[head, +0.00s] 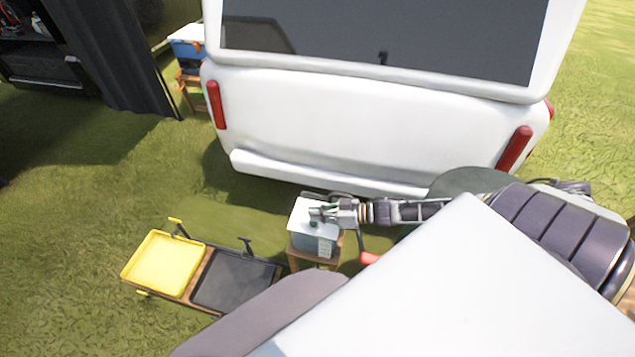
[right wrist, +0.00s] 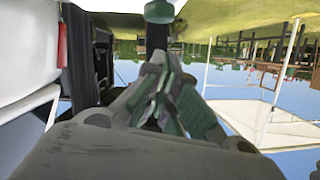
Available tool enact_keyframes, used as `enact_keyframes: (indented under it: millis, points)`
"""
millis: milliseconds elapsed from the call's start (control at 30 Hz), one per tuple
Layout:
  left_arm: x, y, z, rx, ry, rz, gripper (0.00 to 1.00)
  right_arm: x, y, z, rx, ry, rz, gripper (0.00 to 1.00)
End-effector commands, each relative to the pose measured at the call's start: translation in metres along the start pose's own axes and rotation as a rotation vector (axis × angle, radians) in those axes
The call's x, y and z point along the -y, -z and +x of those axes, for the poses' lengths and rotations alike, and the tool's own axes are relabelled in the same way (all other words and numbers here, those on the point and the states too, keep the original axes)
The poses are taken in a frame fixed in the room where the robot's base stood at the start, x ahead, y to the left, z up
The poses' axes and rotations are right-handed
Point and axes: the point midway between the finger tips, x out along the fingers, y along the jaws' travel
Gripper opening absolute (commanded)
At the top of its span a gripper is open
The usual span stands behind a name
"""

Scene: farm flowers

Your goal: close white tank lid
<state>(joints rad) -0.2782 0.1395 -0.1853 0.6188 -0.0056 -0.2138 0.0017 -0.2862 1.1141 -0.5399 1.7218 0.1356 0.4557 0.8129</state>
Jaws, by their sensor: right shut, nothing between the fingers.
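The white tank (head: 314,243) is a small box-shaped container on a low wooden stand behind the van. Its light top (head: 303,210) looks flat from above. My right gripper (head: 317,215) reaches in from the right and is over the tank's top. Its fingers hide part of the top, so I cannot tell if they touch it or whether the lid is fully down. In the right wrist view the green-padded fingers (right wrist: 172,95) are together with nothing between them. A small green round part (right wrist: 158,11) shows beyond them; I cannot tell what it belongs to. My left gripper is not in view.
A white van (head: 340,120) stands close behind the tank. A yellow tray (head: 163,263) and a black tray (head: 232,280) lie to the left of the stand. A blue and white box (head: 187,48) stands further back. Open grass lies at the left.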

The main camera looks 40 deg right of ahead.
Motion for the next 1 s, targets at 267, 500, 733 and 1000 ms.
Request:
enact_keyframes:
  millis: [267, 500, 733, 1000]
  points:
    - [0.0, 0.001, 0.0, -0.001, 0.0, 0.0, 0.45, 0.007, 0.028, -0.009, 0.001, 0.001, -0.001, 0.0]
    - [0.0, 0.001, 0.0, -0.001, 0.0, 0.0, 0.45, 0.012, 0.049, -0.016, 0.002, 0.0, 0.0, 0.0]
    - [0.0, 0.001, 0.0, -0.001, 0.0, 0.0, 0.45, 0.016, 0.062, -0.02, 0.001, 0.0, 0.0, 0.0]
    - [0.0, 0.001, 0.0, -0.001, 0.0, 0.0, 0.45, 0.017, 0.068, -0.021, 0.0, 0.0, 0.001, 0.0]
